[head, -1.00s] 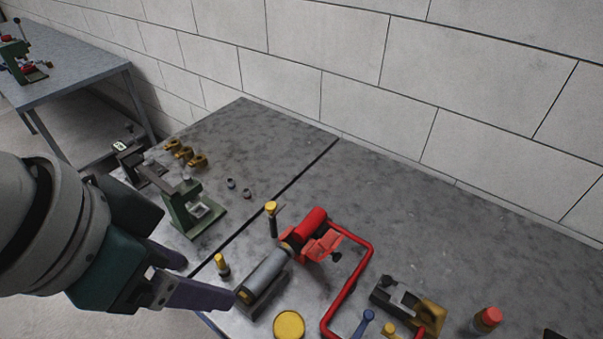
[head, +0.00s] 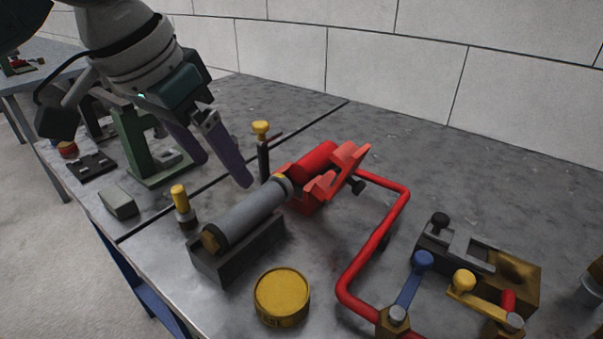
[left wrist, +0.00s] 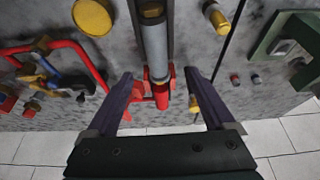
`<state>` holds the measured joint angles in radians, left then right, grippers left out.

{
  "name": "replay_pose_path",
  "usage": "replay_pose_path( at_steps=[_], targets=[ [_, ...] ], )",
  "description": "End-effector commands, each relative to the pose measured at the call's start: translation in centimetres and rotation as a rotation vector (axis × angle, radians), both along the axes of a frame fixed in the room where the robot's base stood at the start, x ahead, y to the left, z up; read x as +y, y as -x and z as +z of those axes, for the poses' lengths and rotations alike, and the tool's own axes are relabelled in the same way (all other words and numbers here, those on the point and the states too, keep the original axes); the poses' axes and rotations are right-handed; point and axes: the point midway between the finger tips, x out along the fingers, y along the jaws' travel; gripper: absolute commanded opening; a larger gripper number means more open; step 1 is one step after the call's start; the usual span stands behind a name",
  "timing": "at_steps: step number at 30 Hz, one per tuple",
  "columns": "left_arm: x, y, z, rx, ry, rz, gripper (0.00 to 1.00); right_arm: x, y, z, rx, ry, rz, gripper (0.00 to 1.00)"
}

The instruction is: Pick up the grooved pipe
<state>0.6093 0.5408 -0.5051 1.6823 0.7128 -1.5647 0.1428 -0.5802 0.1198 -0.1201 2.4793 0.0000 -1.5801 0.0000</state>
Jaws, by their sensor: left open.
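The grooved pipe (head: 248,212) is a grey cylinder with a brass-coloured end. It lies in a dark block cradle (head: 240,252) on the metal table, its far end close to a red holder (head: 325,175). My left gripper (head: 226,173) is open and empty, above and behind the pipe, apart from it. In the left wrist view the pipe (left wrist: 154,45) runs away ahead of the spread fingers (left wrist: 158,76), in line with the gap between them. My right gripper is not in view.
A yellow tin (head: 282,297) sits in front. A red bent tube (head: 375,245) lies right. A green press (head: 140,150) stands behind left. The back right table is clear.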

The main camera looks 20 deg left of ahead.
Motion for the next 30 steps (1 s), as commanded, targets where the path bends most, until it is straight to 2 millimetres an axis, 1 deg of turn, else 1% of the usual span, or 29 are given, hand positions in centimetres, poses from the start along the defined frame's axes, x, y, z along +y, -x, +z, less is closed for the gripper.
replay_pose_path(
  at_steps=[1, 3, 11, 15, 18, 21, 27, 28, 30],
  targets=[
    [-0.2, -0.2, -0.9, 0.004, 0.001, 0.001, 0.87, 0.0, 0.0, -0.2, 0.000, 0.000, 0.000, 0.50],
    [-0.4, -0.6, -1.9, 0.003, 0.001, -0.001, 0.87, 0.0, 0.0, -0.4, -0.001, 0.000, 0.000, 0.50],
    [-0.8, -1.4, -4.3, 0.002, 0.000, -0.001, 0.87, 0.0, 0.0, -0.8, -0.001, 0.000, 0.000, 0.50],
    [-1.4, -1.9, -6.6, 0.003, -0.001, -0.001, 0.87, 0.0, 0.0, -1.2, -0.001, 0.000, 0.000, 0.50],
    [-1.6, -2.4, -7.9, 0.001, -0.001, -0.001, 0.87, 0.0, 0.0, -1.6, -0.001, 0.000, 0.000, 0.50],
    [-1.6, -2.6, -8.3, -0.001, -0.002, -0.001, 0.87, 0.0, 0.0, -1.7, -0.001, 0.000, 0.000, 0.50],
    [-1.6, -2.7, -8.3, -0.002, -0.001, -0.001, 0.87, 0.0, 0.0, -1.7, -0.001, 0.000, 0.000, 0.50],
    [-1.6, -2.7, -8.3, -0.002, -0.001, -0.001, 0.86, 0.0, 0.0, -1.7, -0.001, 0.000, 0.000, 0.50],
    [-1.6, -2.7, -8.3, -0.002, -0.001, -0.001, 0.78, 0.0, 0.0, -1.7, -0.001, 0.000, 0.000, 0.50]
  ],
)
